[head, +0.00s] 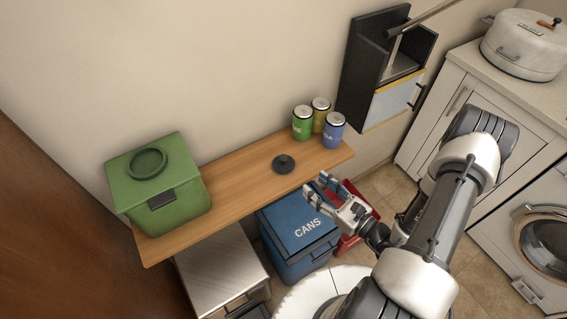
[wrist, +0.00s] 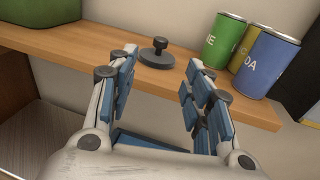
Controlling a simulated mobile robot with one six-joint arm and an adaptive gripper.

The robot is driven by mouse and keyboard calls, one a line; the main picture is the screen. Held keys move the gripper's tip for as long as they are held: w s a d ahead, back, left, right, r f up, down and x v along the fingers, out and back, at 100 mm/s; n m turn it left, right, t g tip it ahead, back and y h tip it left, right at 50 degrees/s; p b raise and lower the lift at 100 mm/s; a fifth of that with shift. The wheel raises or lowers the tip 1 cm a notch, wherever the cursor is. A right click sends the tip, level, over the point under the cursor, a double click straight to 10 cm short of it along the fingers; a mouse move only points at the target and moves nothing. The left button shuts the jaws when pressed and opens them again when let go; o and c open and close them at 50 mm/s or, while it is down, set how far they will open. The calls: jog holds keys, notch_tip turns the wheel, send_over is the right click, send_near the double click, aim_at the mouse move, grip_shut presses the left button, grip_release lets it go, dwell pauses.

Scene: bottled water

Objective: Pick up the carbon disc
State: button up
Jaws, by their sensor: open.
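The carbon disc is a small dark round piece with a raised knob (head: 283,163), lying on the wooden shelf (head: 235,190) in the head view. In the wrist view the carbon disc (wrist: 157,57) sits ahead, between and beyond the fingertips. My gripper (head: 317,190) is open and empty, just off the shelf's front edge, to the right of the disc in the head view. In the wrist view my gripper (wrist: 160,65) has its two blue-padded fingers spread apart. Nothing hides the disc.
Green (head: 302,122), yellow (head: 320,113) and blue (head: 333,130) cans stand close together to the right of the disc. A green lidded box (head: 180,205) stands at the shelf's left end. Bare shelf lies between box and disc. A blue cans bin (head: 300,240) is below.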

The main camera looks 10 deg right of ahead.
jog(key=b, duration=0.2)
send_near(283, 157)
jog(key=x, duration=0.4)
jog(key=shift+a+f, duration=0.15)
jog(key=shift+f, duration=0.2)
jog(key=shift+b+x, duration=0.65)
jog(key=shift+x, duration=2.25)
jog(key=shift+w+r, duration=0.1)
jog(key=shift+c, duration=0.3)
jog(key=c, duration=0.8)
